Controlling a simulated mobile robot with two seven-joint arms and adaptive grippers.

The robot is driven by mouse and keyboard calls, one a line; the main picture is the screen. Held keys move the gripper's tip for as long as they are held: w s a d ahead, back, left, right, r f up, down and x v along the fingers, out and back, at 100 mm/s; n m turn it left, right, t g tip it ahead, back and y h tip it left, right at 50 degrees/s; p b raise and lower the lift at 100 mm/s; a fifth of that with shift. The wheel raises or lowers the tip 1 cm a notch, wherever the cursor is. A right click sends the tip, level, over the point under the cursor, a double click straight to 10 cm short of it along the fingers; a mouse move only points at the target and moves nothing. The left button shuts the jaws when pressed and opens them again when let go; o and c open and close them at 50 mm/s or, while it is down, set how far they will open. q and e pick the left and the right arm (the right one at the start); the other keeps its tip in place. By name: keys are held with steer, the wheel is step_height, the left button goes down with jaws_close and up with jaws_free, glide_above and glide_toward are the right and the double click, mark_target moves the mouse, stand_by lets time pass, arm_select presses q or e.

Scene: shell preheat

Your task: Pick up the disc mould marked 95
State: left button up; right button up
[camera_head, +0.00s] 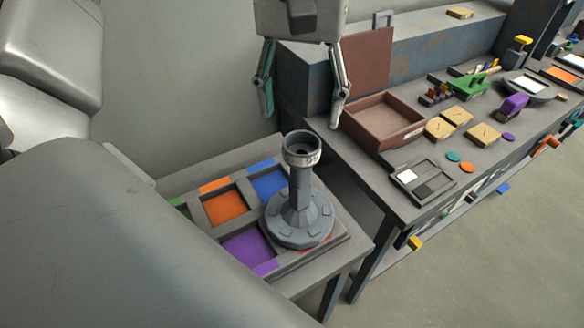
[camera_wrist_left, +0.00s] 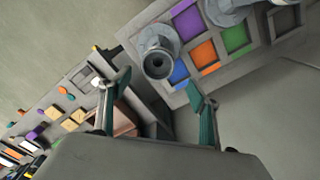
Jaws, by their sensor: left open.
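A grey mould (camera_head: 300,205) with a wide round base, a tall stem and a hollow cup-like top stands upright on a low side table. A pale band with dark figures circles its top, but I cannot read them clearly as 95. It also shows in the left wrist view (camera_wrist_left: 158,62), between and beyond the fingertips. My left gripper (camera_head: 302,118) is open and empty, pointing down, above and behind the mould's top in the head view, apart from it. A second grey round-based piece (camera_wrist_left: 227,12) shows at the wrist view's top edge. My right gripper is not in view.
The mould's table has a tray with coloured squares, including orange (camera_head: 225,206) and purple (camera_head: 246,247). To the right, a long bench holds a brown open box (camera_head: 384,122), tan blocks (camera_head: 440,128) and small tools. A gap separates the two tables.

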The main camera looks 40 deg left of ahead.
mark_target(302, 142)
arm_select(q)
steer(key=shift+a+f, duration=0.1)
steer(key=shift+f, duration=0.2)
steer(key=f, duration=0.6)
steer(key=shift+s+d+b, duration=0.1)
steer(key=shift+d+b, duration=0.25)
steer(key=shift+d, duration=0.05)
steer(key=shift+f, duration=0.55)
jaws_close()
